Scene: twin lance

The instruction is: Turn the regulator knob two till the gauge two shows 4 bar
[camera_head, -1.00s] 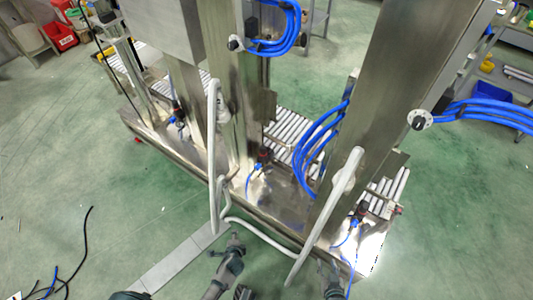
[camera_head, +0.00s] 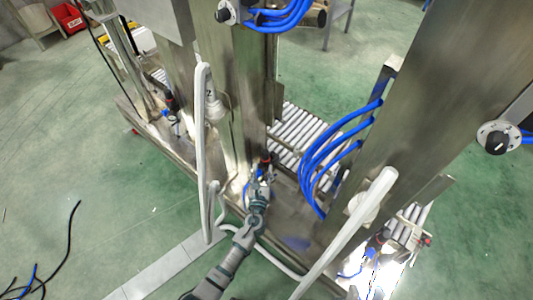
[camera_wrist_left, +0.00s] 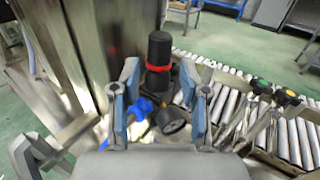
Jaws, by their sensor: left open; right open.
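Regulator knob two, a black cylinder with a red ring (camera_wrist_left: 159,50), stands upright in the left wrist view. In the head view it shows small (camera_head: 265,158), beside the middle column, near a white fitting marked 2. Gauge two (camera_wrist_left: 171,121), a small dark round gauge, sits below the knob; its reading cannot be made out. A blue fitting (camera_wrist_left: 144,107) is left of it. My left gripper (camera_wrist_left: 160,76) is open, with its blue-padded fingers on either side of the regulator and the knob between and beyond the tips. It also shows in the head view (camera_head: 263,180). My right gripper is not in view.
A white tubular rail (camera_head: 202,150) stands left of my left arm; another (camera_head: 345,232) slants at right. Blue hoses (camera_head: 335,150) hang by the right column (camera_head: 425,90). A roller conveyor (camera_head: 300,130) lies behind. Other red-ringed regulators stand at far left (camera_head: 170,98) and right (camera_head: 383,236).

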